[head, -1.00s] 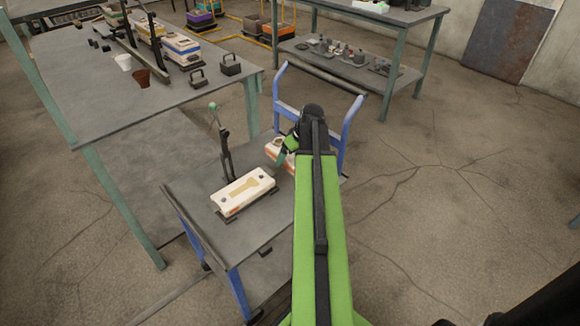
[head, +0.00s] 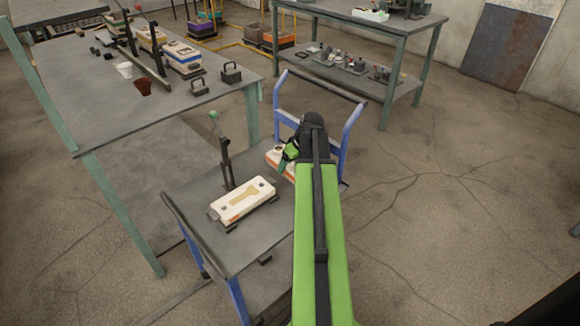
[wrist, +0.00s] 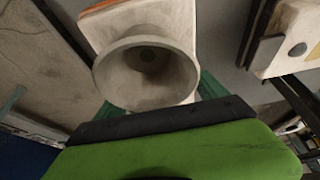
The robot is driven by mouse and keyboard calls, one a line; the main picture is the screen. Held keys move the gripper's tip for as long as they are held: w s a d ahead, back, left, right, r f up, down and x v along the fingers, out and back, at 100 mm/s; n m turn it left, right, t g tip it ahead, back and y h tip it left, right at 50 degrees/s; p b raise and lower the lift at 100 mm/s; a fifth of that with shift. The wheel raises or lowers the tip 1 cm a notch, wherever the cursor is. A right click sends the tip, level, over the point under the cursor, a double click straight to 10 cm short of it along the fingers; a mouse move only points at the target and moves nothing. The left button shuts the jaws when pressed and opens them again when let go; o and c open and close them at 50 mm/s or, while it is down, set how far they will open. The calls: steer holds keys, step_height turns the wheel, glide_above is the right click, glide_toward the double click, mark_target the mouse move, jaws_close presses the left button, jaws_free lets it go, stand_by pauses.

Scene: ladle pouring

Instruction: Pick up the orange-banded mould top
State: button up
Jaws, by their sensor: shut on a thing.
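The orange-banded mould top (head: 274,157) is a pale block on the blue-framed cart (head: 207,237), partly hidden behind my arm in the head view. In the wrist view the mould top (wrist: 175,22) shows an orange edge and a round, funnel-like pouring cup (wrist: 120,72). My gripper (head: 287,157) is at the mould top. In the wrist view its teal fingers (wrist: 158,98) lie on both sides of the cup, shut on it. I cannot tell whether the block's underside touches the cart. A pale mould half (head: 235,203) with a tan cavity lies beside it.
A clamp with a green knob (head: 223,157) stands upright behind the mould half. The cart's blue handle (head: 350,130) rises close to my arm. A grey workbench (head: 75,75) holds cups and moulds at left. Open floor (head: 450,230) lies to the right.

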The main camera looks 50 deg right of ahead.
steer(key=shift+r, duration=0.1)
step_height(320, 180, up, 18)
steer(key=p, duration=1.8)
